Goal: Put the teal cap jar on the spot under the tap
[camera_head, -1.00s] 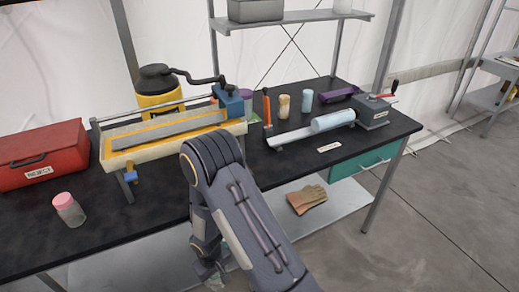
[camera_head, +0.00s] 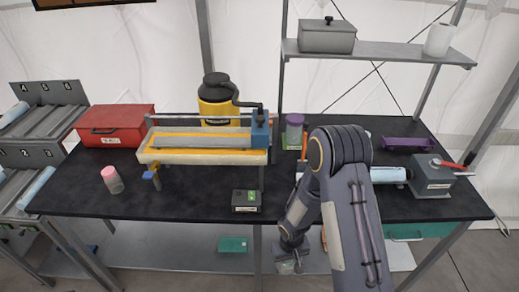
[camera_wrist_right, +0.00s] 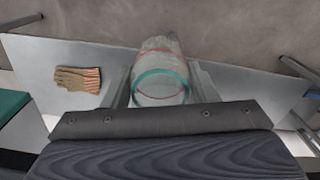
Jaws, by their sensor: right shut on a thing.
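My right gripper (camera_head: 288,264) hangs low in front of the table edge in the head view, with its fingers small and partly hidden. In the right wrist view it is shut on a see-through jar (camera_wrist_right: 160,84) with a teal ring at its near end and a reddish line. In the head view only a pale greenish bit shows at the fingers. The tap (camera_head: 152,176), blue and yellow, sticks out at the front left of the cream trough (camera_head: 205,157), above the black tabletop. No marked spot can be made out below it. My left gripper is out of view.
A pink-capped jar (camera_head: 112,179) stands left of the tap. A red toolbox (camera_head: 115,126) is behind it. A small dark box (camera_head: 246,201) sits near the front edge. A purple-lidded jar (camera_head: 294,130) stands right of the trough. Gloves (camera_wrist_right: 78,79) lie on the lower shelf.

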